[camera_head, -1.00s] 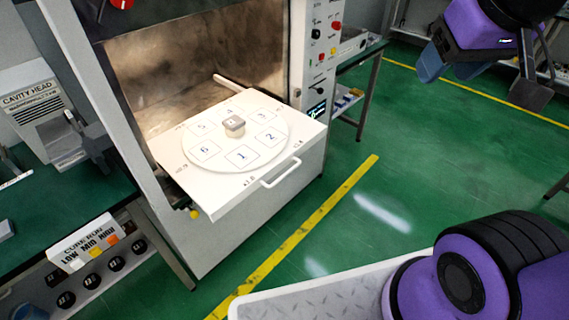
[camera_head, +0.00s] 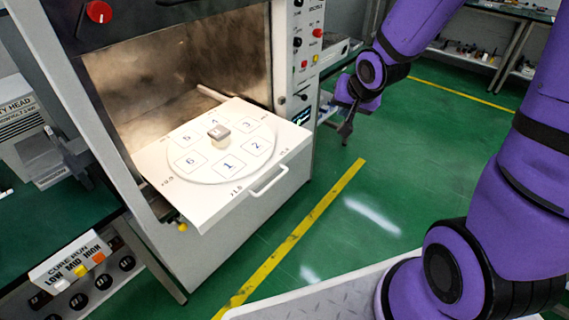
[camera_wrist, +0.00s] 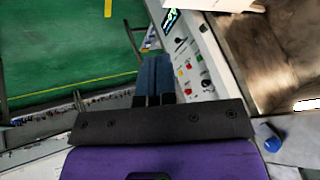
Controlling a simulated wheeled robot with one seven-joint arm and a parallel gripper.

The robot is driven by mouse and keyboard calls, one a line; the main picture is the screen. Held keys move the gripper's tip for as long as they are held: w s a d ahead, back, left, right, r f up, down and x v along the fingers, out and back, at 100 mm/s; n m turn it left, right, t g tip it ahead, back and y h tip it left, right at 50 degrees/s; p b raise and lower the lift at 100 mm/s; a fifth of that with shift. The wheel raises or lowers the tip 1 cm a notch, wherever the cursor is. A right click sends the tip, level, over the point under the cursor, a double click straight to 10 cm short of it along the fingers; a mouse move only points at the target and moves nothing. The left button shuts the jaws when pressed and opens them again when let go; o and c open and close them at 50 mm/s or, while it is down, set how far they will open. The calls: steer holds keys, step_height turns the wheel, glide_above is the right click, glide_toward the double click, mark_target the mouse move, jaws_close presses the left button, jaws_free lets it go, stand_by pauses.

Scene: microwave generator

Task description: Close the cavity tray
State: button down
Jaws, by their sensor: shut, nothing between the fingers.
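The cavity tray (camera_head: 215,202) is a white drawer pulled out from the front of the microwave cavity (camera_head: 180,75). Its round plate (camera_head: 193,171) has numbered squares and a small grey-white block (camera_head: 218,134) near its middle. The tray's handle (camera_head: 269,181) is on its front edge. My gripper (camera_head: 346,133) is to the right of the tray, apart from it, beside the control panel. In the wrist view my gripper (camera_wrist: 153,78) has its blue fingers side by side, shut and empty. The tray itself is hardly visible there; a white edge (camera_wrist: 236,4) at the top may belong to it.
The control panel (camera_head: 305,50) with knobs and buttons stands right of the cavity. A bench (camera_head: 30,225) with the cavity head (camera_head: 35,140) and core run buttons is at left. Green floor (camera_head: 360,240) with a yellow line is open before the tray.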

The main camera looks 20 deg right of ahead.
step_height(320, 180, down, 10)
steer(key=w+a+m+y, duration=0.2)
steer(key=m+t+y, duration=0.1)
steer(key=m+y, duration=0.2)
steer(key=m, duration=0.1)
glide_toward(278, 165)
step_height(278, 165, down, 5)
steer(key=shift+w+a+r, duration=0.15)
steer(key=shift+r, duration=0.05)
steer(key=shift+w+a, duration=0.7)
steer(key=shift+w, duration=0.3)
steer(key=shift+w+a, duration=0.4)
steer(key=shift+w, duration=0.3)
steer(key=w+a, duration=0.5)
steer(key=w, duration=0.3)
steer(key=w+a, duration=0.5)
steer(key=w, duration=0.3)
steer(key=w+a, duration=0.6)
steer(key=w, duration=0.2)
steer(key=shift+w+a, duration=0.1)
steer(key=shift+a, duration=0.05)
steer(key=shift+w+a+r, duration=0.15)
steer(key=shift+r, duration=0.05)
steer(key=shift+w+a+r, duration=0.1)
